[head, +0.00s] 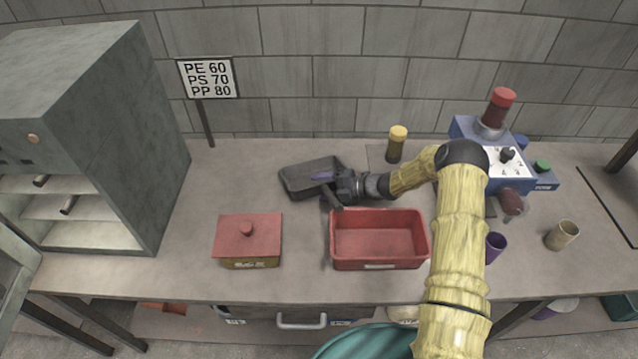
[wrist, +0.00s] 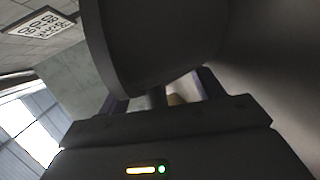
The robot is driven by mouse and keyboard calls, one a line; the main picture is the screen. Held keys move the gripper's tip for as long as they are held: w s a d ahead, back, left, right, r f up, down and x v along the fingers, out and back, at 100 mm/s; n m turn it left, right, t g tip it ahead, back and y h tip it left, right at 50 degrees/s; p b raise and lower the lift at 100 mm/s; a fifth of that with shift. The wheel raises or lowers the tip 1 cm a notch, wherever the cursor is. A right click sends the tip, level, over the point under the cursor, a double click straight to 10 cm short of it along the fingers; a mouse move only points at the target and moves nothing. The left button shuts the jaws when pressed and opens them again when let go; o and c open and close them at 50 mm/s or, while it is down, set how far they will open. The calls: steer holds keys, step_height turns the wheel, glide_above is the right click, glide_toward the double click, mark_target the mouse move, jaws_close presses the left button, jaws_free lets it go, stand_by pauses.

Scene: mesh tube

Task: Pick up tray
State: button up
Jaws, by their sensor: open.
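A dark grey shallow tray (head: 296,181) lies on the bench, back of centre in the head view. My gripper (head: 328,190) is open at its right side, one finger over or beside the right wall and the other in front of it. In the wrist view a large dark surface (wrist: 160,40), likely the tray, fills the top middle, close to my open gripper (wrist: 160,95). Whether the tray wall stands between the fingers or touches them I cannot tell.
A red bin (head: 380,262) stands just in front of my gripper. A red-lidded box (head: 248,235) is front left. A yellow-capped jar (head: 396,145) and a blue machine (head: 490,150) stand right. A grey oven-like cabinet (head: 110,120) fills the left. Bench between cabinet and tray is clear.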

mark_target(324, 184)
steer(key=shift+c, duration=0.5)
steer(key=c, duration=1.1)
steer(key=shift+r, duration=0.1)
steer(key=shift+r, duration=0.25)
steer(key=shift+c, duration=1)
step_height(324, 184, up, 9)
steer(key=shift+r+b, duration=0.2)
steer(key=shift+b, duration=0.55)
jaws_close()
